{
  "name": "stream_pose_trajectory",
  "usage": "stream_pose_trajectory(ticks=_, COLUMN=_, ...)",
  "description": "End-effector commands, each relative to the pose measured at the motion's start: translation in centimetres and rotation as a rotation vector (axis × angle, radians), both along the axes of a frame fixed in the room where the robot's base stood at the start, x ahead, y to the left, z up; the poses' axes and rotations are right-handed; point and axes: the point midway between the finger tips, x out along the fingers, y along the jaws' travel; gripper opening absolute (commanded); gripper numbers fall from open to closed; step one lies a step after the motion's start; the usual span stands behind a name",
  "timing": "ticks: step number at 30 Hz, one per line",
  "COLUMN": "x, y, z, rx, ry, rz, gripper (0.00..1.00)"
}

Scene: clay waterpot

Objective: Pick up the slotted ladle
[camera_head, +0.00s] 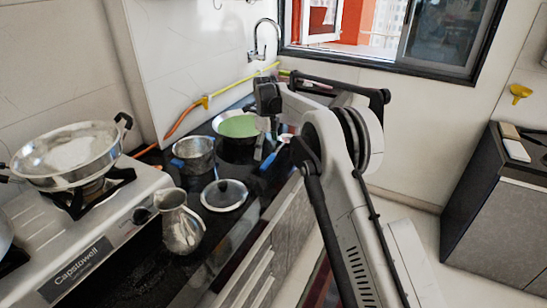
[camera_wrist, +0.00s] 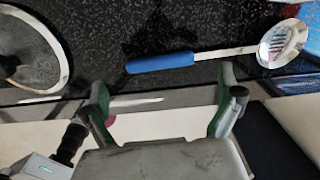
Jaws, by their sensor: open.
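The slotted ladle lies on the dark speckled counter. In the wrist view its blue handle (camera_wrist: 162,63) points left and its pale slotted head (camera_wrist: 283,43) is at the right. In the head view the blue handle (camera_head: 268,161) shows just left of my arm, partly crowded by it. My gripper (camera_wrist: 165,98) is open, with its two green-and-black fingers spread wide and nothing between them. In the wrist view the handle appears beyond the fingertips, apart from them. The height between fingers and handle is hard to tell.
A round lid (camera_head: 224,195), a metal pot (camera_head: 194,155), a green pan (camera_head: 238,125) and a metal pitcher (camera_head: 183,222) stand on the counter. The stove (camera_head: 125,215) with a wok (camera_head: 70,155) is at left. The counter's front edge runs close to the ladle.

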Motion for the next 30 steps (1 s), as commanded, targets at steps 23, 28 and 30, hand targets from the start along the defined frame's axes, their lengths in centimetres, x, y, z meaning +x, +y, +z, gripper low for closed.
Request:
stream_pose_trajectory(ticks=23, x=-0.3, y=-0.4, z=-5.5, rx=0.000, ry=0.000, rz=0.000, gripper=1.00)
stream_pose_trajectory(ticks=28, x=-0.3, y=-0.4, z=-5.5, rx=0.000, ry=0.000, rz=0.000, gripper=0.81)
stream_pose_trajectory(ticks=30, x=-0.3, y=-0.4, z=-5.5, rx=0.000, ry=0.000, rz=0.001, gripper=0.72)
